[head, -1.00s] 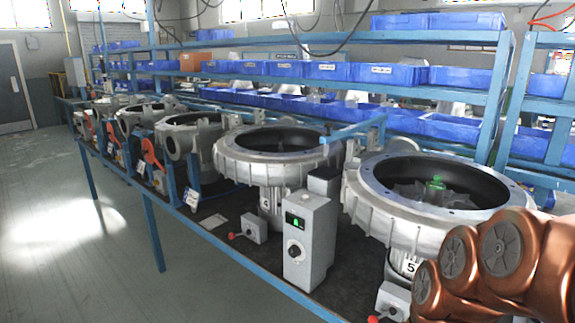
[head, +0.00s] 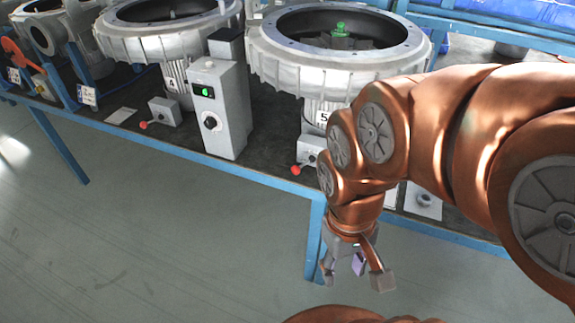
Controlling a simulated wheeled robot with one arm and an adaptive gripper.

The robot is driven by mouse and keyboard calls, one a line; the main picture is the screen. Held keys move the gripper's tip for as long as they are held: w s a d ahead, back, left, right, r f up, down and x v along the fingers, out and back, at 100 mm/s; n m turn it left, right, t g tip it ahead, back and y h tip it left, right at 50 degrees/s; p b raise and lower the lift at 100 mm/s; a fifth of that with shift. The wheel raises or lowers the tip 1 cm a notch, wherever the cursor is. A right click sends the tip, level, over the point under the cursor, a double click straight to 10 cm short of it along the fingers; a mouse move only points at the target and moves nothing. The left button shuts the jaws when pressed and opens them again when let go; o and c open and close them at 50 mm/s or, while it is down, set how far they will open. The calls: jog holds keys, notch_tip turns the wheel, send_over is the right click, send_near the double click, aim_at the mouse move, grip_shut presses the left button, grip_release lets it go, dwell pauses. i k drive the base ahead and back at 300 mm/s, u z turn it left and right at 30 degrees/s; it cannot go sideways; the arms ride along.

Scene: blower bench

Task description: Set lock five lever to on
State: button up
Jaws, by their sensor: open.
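The lock five lever (head: 296,170) has a red knob and sticks out to the left from a small grey box (head: 311,148) below the blower labelled 5 (head: 338,77). My arm covers part of the space to the right of that box. My gripper (head: 357,278) hangs open and empty, pointing down, in front of the bench edge. It is below and to the right of the red knob, apart from it.
A grey control box (head: 218,122) with a green display and a dial stands left of blower 5. Another small box with a red-knobbed lever (head: 144,125) sits by blower 4 (head: 165,42). The blue bench edge (head: 262,176) runs across. Floor in front is clear.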

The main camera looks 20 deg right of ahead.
aim_at(296, 170)
jog(key=u, duration=0.05)
jog(key=k, duration=1.15)
jog(key=u, duration=1.15)
jog(key=i, duration=1.25)
jog(key=z, duration=0.25)
